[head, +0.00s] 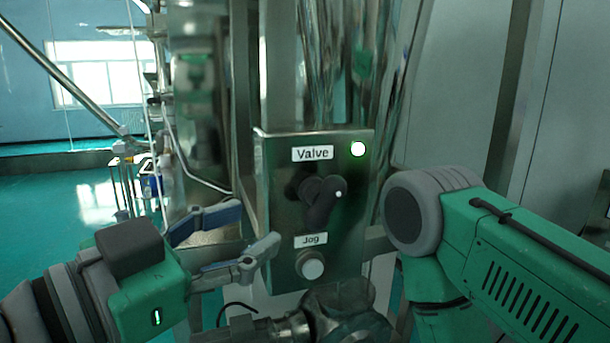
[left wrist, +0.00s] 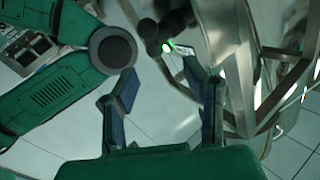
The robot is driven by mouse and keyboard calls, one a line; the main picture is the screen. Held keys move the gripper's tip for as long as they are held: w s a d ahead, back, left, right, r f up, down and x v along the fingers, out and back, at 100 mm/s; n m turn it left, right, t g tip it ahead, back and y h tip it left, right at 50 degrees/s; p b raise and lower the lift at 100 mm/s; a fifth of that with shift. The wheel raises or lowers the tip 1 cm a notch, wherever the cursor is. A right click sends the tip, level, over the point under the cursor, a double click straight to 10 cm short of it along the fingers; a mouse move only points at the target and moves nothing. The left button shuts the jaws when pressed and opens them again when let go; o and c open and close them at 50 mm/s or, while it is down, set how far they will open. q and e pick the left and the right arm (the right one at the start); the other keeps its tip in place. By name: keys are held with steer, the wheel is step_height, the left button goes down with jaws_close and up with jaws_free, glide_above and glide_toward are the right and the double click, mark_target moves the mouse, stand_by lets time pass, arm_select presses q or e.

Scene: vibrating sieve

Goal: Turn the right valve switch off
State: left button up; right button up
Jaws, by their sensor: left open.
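The metal control box (head: 338,250) stands in the middle of the head view. It has a "Valve" label, a black valve switch (head: 320,200) with a pale dot at its upper right end, and a lit lamp (head: 357,149) at the top right. My left gripper (head: 258,225) is open, left of the box and lower than the switch, with empty space between its fingers. In the left wrist view its two fingers (left wrist: 168,88) are spread with nothing between them.
Below the valve switch is a "Jog" label with a round button (head: 309,265). A shiny metal cylinder (head: 345,60) rises behind the box.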

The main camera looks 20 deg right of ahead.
mark_target(321, 204)
arm_select(q)
steer(key=x, duration=0.4)
steer(key=s+p+x, duration=0.1)
steer(key=x, duration=0.3)
steer(key=s+d+p+x, duration=0.1)
steer(key=x, duration=0.4)
steer(key=shift+f, duration=0.3)
steer(key=a, duration=0.3)
steer(key=shift+w+a, duration=0.15)
steer(key=shift+a+r, duration=0.1)
steer(key=shift+c, duration=1)
jaws_close()
steer(key=shift+s+d+r, duration=0.1)
steer(key=shift+s+d, duration=0.15)
steer(key=shift+d, duration=0.65)
steer(key=shift+w+d, duration=0.3)
steer(key=shift+w, duration=0.05)
arm_select(e)
steer(key=shift+d+r, duration=0.8)
steer(key=shift+d, duration=0.2)
